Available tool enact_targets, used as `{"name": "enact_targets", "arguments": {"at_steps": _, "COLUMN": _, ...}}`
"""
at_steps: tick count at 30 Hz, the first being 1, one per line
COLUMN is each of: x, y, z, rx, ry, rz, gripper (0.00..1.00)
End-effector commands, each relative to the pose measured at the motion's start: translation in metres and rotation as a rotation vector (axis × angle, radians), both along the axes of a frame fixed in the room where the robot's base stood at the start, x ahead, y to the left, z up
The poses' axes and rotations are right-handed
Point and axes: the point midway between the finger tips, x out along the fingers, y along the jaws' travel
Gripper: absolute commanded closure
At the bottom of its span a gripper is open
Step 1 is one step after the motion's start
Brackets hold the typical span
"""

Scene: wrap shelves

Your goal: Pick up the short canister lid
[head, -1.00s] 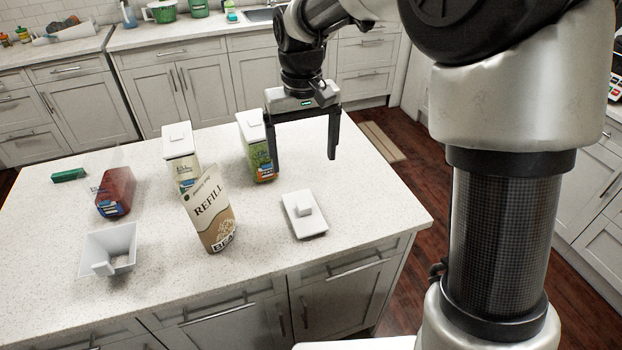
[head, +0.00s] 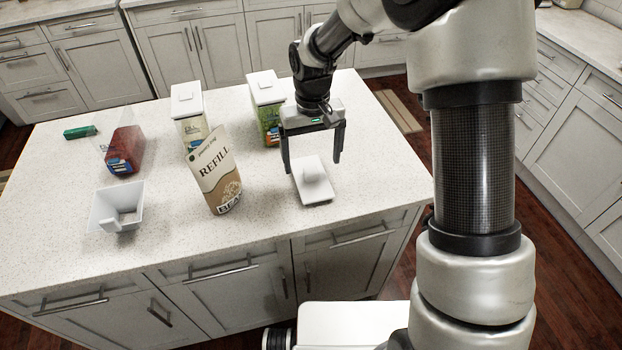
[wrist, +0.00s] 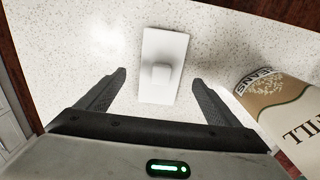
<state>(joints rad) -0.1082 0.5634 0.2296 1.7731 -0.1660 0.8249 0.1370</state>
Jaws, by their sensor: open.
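The short canister lid is a white rectangular lid (head: 311,186) with a raised knob, lying knob-up on the speckled counter. My gripper (head: 312,167) is open and empty, pointing down above the lid. In the wrist view the lid (wrist: 152,92) lies ahead of my gripper (wrist: 158,82), centred between the two dark fingers, with its knob between them. The fingers do not touch the lid in that view. The exact height of the fingertips above it is hard to tell.
A beige refill bag (head: 217,178) stands left of the lid. Two white-lidded canisters (head: 187,112) (head: 266,100) stand behind. An open red-filled canister (head: 125,150), a white scoop-like container (head: 117,210) and a green block (head: 80,132) are at left. The counter's right end (head: 385,170) is clear.

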Motion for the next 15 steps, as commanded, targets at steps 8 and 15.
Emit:
{"name": "enact_targets", "arguments": {"at_steps": 8, "x": 0.001, "y": 0.003, "z": -0.03, "rx": -0.001, "ry": 0.004, "rz": 0.001, "gripper": 0.14}}
{"name": "enact_targets", "arguments": {"at_steps": 15, "x": 0.002, "y": 0.003, "z": -0.054, "rx": 0.0, "ry": -0.001, "rz": 0.001, "gripper": 0.14}}
